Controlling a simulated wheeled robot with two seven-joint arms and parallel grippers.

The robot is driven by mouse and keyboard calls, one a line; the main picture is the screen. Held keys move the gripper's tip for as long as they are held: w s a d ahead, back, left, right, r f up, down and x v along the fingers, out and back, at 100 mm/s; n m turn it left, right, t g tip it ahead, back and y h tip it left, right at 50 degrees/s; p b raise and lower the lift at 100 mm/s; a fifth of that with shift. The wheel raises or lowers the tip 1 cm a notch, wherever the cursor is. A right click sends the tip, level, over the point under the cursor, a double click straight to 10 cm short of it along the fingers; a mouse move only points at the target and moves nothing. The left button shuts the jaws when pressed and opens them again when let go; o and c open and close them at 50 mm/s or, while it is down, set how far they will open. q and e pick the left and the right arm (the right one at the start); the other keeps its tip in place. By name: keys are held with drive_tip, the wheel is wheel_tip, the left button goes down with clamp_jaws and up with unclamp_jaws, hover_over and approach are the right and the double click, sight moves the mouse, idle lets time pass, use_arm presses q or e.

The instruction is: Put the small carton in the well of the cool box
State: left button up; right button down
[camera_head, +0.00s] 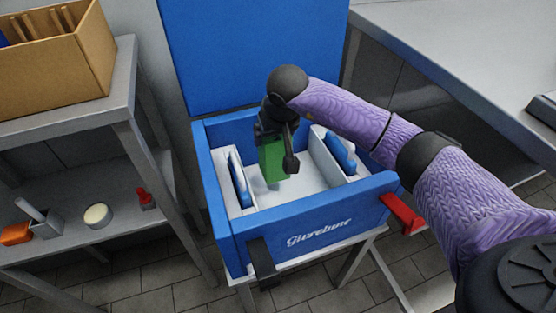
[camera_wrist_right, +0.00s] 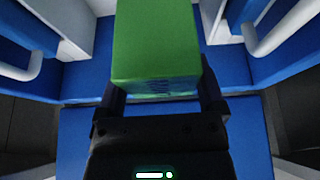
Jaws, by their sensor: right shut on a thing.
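The small green carton (camera_head: 273,160) is held by my right gripper (camera_head: 276,150) over the well of the blue cool box (camera_head: 310,227). In the right wrist view the carton (camera_wrist_right: 157,45) sits between the two fingers of my right gripper (camera_wrist_right: 160,100), which is shut on it. The box's lid (camera_head: 253,50) stands open at the back. The white floor of the well (camera_head: 310,185) shows below and beside the carton. I cannot tell how far the carton's bottom is above that floor. My left gripper is not in view.
White side compartments with blue items (camera_head: 341,150) flank the well. A red handle (camera_head: 402,212) sticks out at the box's right. A metal shelf (camera_head: 110,112) at left holds a cardboard box (camera_head: 80,55) and small items. A grey counter (camera_head: 450,60) is at right.

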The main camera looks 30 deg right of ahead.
wheel_tip(320, 180, down, 6)
drive_tip(key=shift+b, duration=1.2)
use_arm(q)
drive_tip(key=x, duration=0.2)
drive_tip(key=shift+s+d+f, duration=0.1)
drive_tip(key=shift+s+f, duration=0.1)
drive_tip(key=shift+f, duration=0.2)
use_arm(e)
drive_tip(key=shift+r, duration=0.2)
drive_tip(key=shift+f, duration=0.2)
unclamp_jaws()
drive_tip(key=p+v, duration=0.7)
drive_tip(key=v, duration=0.5)
drive_tip(key=shift+w+d+r, duration=0.1)
drive_tip(key=shift+w+r, duration=0.05)
drive_tip(key=shift+r+p, duration=0.15)
drive_tip(key=shift+p, duration=0.2)
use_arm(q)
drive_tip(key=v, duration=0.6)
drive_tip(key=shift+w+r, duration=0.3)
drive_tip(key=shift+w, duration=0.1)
